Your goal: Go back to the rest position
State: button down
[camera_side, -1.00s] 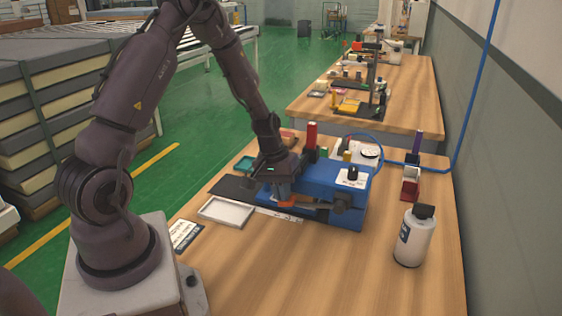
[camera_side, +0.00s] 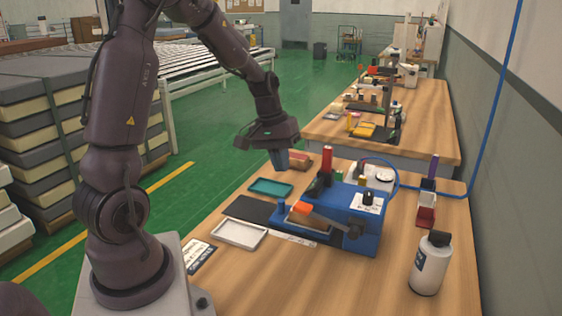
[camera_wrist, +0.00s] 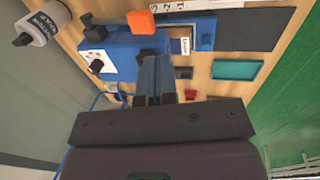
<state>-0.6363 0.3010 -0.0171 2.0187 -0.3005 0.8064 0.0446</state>
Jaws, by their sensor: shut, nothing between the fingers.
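My gripper (camera_side: 280,160) hangs above the workbench, behind and to the left of the blue machine (camera_side: 352,212). The blue machine has a lever with an orange end (camera_side: 302,207) that reaches toward the left. The orange end also shows in the wrist view (camera_wrist: 141,22). My gripper is apart from the machine and the lever. No mattress is in my gripper.
A teal tray (camera_side: 270,188), a dark mat (camera_side: 246,209) and a white tray (camera_side: 239,233) lie on the bench's left side. A white bottle (camera_side: 430,264) stands at the right. A red upright piece (camera_side: 327,159) stands behind the machine. Mattress stacks (camera_side: 40,120) are at the left.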

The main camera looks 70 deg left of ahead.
jog(key=s+d+r+m+t+y, duration=0.1)
jog(key=s+d+r+m, duration=0.3)
jog(key=d, duration=0.5)
jog(key=s+d+r+m+t, duration=0.2)
jog(key=s+d+r+m, duration=0.3)
jog(key=s+d+r, duration=0.2)
notch_tip(320, 180, up, 2)
jog(key=shift+s+d+r+t+y, duration=0.2)
jog(key=shift+s+d+t+y, duration=0.2)
jog(key=shift+d, duration=0.55)
